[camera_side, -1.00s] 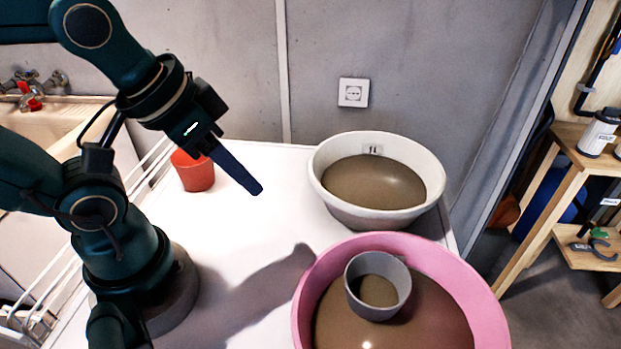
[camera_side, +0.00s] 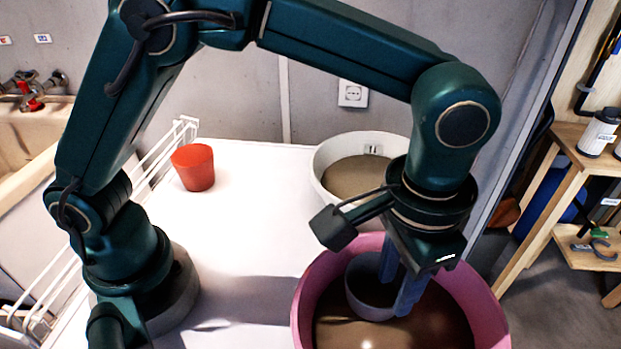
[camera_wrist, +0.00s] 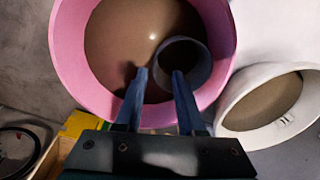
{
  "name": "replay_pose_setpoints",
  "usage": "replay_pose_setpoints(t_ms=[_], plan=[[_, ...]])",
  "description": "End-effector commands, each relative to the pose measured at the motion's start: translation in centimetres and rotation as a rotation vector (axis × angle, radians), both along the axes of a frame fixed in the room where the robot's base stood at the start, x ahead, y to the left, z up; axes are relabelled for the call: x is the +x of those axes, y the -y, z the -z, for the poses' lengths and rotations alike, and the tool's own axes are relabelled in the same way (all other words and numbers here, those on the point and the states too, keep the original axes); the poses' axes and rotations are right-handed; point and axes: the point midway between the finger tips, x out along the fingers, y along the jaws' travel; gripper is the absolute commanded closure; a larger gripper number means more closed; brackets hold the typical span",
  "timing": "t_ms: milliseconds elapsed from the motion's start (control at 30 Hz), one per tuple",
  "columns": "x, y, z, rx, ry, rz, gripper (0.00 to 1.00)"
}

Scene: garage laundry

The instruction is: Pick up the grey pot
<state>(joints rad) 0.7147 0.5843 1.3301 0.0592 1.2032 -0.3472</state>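The grey pot (camera_side: 363,290) stands upright in the brown-looking contents of the pink tub (camera_side: 304,310). In the wrist view the pot (camera_wrist: 203,62) is near the right side of the pink tub (camera_wrist: 66,50). My gripper (camera_side: 396,294) points down into the tub at the pot's right side. Its two fingers are apart; in the wrist view (camera_wrist: 159,73) one fingertip overlaps the pot's opening and the other is outside its wall. The rim seems to lie between them. I cannot tell if either finger touches the pot. The arm hides part of the pot.
A white tub (camera_side: 322,165) with similar brown contents stands behind the pink one, partly hidden by my arm. A red cup (camera_side: 194,168) stands at the back left of the white table (camera_side: 250,225). The table's middle is clear. A wooden shelf (camera_side: 570,150) is at the right.

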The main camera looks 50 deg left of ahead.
Motion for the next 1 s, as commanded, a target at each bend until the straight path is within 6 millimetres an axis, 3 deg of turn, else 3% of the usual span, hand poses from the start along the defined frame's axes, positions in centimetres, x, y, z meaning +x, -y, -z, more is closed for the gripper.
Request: replay_pose_setpoints(t_ms=[100,600,1000], plan=[[-0.3,0.7,1.9,0.054,-0.01,0.014,0.61],[-0.2,0.0,7.0,0.098,-0.008,0.012,0.61],[-0.1,-0.1,8.0,0.094,-0.004,0.013,0.61]])
